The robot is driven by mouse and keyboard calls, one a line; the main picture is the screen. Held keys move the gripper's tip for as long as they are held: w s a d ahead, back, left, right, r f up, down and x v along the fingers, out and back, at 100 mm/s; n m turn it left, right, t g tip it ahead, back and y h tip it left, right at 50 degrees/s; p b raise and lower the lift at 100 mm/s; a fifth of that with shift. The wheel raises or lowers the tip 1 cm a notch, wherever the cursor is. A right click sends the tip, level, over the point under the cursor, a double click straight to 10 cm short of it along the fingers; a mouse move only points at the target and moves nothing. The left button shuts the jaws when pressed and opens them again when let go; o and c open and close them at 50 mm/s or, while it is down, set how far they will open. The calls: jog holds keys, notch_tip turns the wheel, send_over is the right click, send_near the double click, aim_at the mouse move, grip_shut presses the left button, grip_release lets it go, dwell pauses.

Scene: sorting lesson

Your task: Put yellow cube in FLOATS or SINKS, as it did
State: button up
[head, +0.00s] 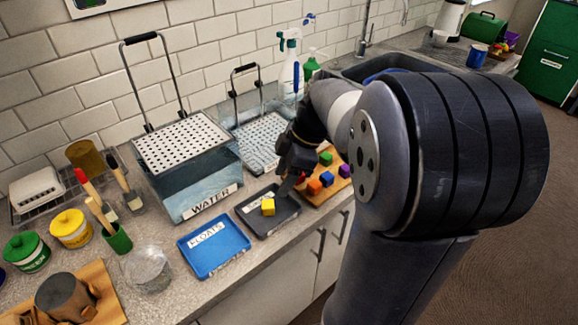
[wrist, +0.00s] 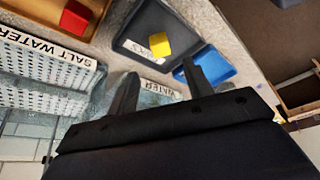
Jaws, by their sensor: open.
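The yellow cube (head: 268,207) sits in the dark grey tray (head: 285,208), whose label is mostly hidden in the head view. The wrist view also shows the cube (wrist: 159,44) in that tray, over the end of a white label too small to read. The blue tray (head: 216,262) beside it reads FLOATS. My gripper (wrist: 160,85) is open, with its fingers apart and nothing between them. In the head view it is partly hidden by my arm, above and to the right of the cube, apart from it.
A WATER tank (head: 185,187) with a raised perforated rack stands behind the trays. A SALT WATER tank (wrist: 40,70) is beside it. A wooden tray (head: 318,196) at the right holds several coloured cubes. A glass beaker (head: 148,270) stands left of the blue tray.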

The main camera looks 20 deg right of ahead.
aim_at(270, 203)
jog(key=shift+v, duration=1.5)
jog(key=shift+f, duration=0.1)
jog(key=x, duration=1.2)
jog(key=shift+a+f, duration=0.1)
jog(key=shift+f, duration=0.2)
notch_tip(270, 203, up, 3)
jog(key=shift+f, duration=0.15)
jog(key=shift+r, duration=0.55)
jog(key=shift+f, duration=0.1)
